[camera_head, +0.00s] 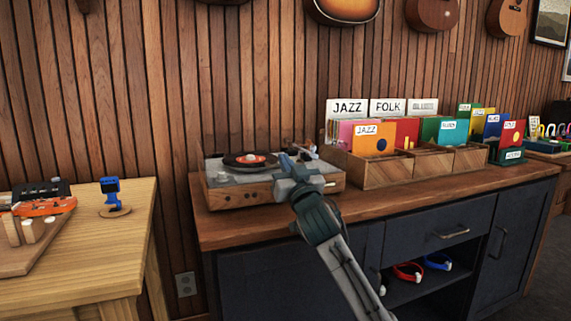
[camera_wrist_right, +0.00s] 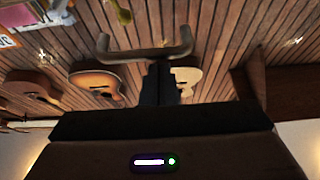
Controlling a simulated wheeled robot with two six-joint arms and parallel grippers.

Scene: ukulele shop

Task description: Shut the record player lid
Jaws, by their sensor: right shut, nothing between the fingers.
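The record player (camera_head: 232,195) stands on the left end of the dark cabinet's wooden top in the head view. It has a wooden base and a black record with a red label (camera_head: 251,160). A clear, faint lid seems to belong to it, but I cannot tell its exact angle. My right gripper (camera_head: 287,161) is over the right part of the player, its arm coming up from below. Its shut, empty fingers show dark in the wrist view (camera_wrist_right: 161,84). I cannot tell whether it touches the lid. My left gripper is not in view.
Wooden record bins (camera_head: 387,170) with JAZZ and FOLK signs stand right of the player. A light wooden table (camera_head: 90,248) with a blue device (camera_head: 110,191) is at left. Guitars hang on the slatted wall. A brown bar with upturned ends (camera_wrist_right: 145,54) crosses beyond the fingers.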

